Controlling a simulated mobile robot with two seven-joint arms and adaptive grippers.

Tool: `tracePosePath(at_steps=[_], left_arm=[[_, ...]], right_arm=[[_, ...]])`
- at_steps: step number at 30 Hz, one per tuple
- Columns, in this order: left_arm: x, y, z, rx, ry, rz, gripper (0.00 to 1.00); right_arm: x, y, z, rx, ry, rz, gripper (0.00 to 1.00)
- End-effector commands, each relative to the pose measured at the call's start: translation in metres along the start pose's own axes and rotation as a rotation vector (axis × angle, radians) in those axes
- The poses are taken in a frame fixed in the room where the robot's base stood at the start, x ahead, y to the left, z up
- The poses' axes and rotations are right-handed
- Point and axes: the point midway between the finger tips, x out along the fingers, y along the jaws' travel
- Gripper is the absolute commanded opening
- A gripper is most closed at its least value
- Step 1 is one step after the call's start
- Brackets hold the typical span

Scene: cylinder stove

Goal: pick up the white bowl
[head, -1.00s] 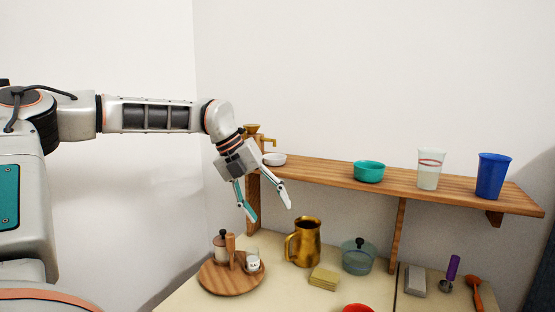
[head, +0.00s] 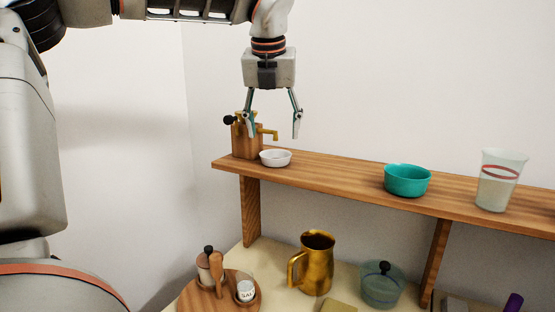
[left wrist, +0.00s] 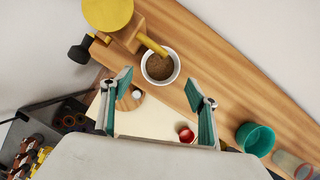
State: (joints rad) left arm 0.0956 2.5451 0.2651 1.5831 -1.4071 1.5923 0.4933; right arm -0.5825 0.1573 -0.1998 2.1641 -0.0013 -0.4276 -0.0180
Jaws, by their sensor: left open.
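The white bowl (head: 275,158) stands upright on the left part of the wooden shelf, just right of a wooden grinder with brass parts. In the left wrist view the white bowl (left wrist: 160,66) shows from above with a brown inside, below the brass spout and ahead of the fingertips. My left gripper (head: 273,136) points down above the bowl. Its fingers are spread and empty, and they do not appear to touch the bowl. It also shows in the left wrist view (left wrist: 160,88). My right gripper is not in view.
The grinder (head: 246,140) stands close to the bowl's left. A teal bowl (head: 408,181) and a clear cup (head: 499,182) stand farther right on the shelf (head: 340,178). A brass pitcher (head: 316,268), a glass pot (head: 382,288) and a round wooden tray (head: 222,302) are below on the counter.

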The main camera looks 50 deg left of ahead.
Motion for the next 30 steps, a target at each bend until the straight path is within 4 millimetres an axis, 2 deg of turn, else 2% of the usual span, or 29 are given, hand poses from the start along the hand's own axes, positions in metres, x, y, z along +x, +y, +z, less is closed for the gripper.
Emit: tracePosePath(at_steps=[3,11,18,26,30], left_arm=[[0.016,0.0,-0.001,0.001,0.007,0.001,0.6],[0.037,-0.001,-0.001,0.0,0.006,0.0,0.6],[0.071,-0.002,0.0,0.002,0.007,0.001,0.6],[0.074,-0.002,0.001,0.0,0.002,-0.001,0.6],[0.074,-0.002,0.0,0.0,0.003,-0.001,0.29]], right_arm=[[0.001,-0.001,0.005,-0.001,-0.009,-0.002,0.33],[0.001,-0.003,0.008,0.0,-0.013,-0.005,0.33],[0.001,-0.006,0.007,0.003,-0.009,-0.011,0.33],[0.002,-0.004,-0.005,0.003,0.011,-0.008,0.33],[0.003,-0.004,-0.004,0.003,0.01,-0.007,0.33]])
